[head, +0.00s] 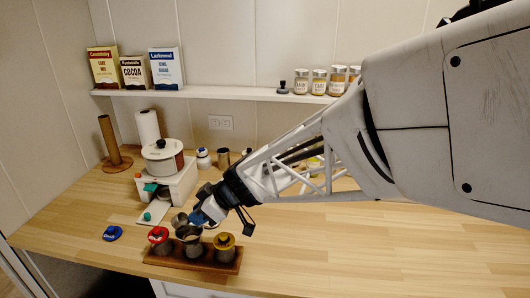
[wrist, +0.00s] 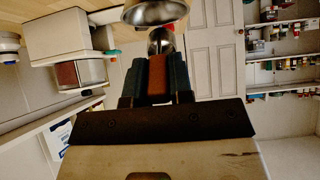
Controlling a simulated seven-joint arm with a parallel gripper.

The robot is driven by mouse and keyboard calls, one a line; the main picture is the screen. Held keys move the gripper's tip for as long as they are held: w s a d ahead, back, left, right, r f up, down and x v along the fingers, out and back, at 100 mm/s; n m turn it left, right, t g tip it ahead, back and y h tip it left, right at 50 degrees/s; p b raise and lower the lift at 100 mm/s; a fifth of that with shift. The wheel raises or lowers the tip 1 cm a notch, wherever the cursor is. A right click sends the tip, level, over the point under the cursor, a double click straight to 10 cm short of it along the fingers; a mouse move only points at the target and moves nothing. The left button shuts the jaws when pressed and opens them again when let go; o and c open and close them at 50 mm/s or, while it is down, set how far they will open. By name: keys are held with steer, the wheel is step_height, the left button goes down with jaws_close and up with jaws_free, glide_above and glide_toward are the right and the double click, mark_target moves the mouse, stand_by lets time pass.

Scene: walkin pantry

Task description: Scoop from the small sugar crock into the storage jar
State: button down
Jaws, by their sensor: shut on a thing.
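My gripper (head: 208,212) is low over the counter, just above a wooden rack (head: 215,267). In the wrist view my gripper (wrist: 157,78) is shut on the brown handle of a scoop (wrist: 157,64), with its metal bowl beyond the fingertips. A round metal vessel (wrist: 155,12) is close to the bowl. The rack holds an open middle crock (head: 189,238) between a red-lidded crock (head: 158,238) and a yellow-lidded crock (head: 225,245). A grey metal cup shape (head: 179,220) is by the fingertips; I cannot tell if it is the scoop. Contents are hidden, and the storage jar is not clearly identifiable.
A blue lid (head: 112,233) lies on the counter to the left. A white stand (head: 178,188) carries a white pot (head: 162,158) behind the rack. A paper roll, wooden post and small jars stand at the back. The counter's right side is clear.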

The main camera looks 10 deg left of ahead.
mark_target(187, 223)
steer(key=shift+a+r+h, duration=0.1)
steer(key=shift+a+h, duration=0.05)
steer(key=shift+h, duration=0.15)
steer(key=shift+a+r+h, duration=0.4)
steer(key=shift+h, duration=0.55)
steer(key=shift+a+r+h, duration=0.4)
steer(key=shift+h, duration=0.55)
steer(key=shift+a+r+h, duration=0.3)
steer(key=shift+a+h, duration=0.1)
steer(key=shift+h, duration=0.45)
steer(key=shift+a+r+h, duration=0.3)
steer(key=shift+a+h, duration=0.05)
steer(key=shift+h, duration=0.55)
steer(key=shift+a+r+h, duration=0.3)
steer(key=shift+a+h, duration=0.1)
steer(key=shift+h, duration=0.45)
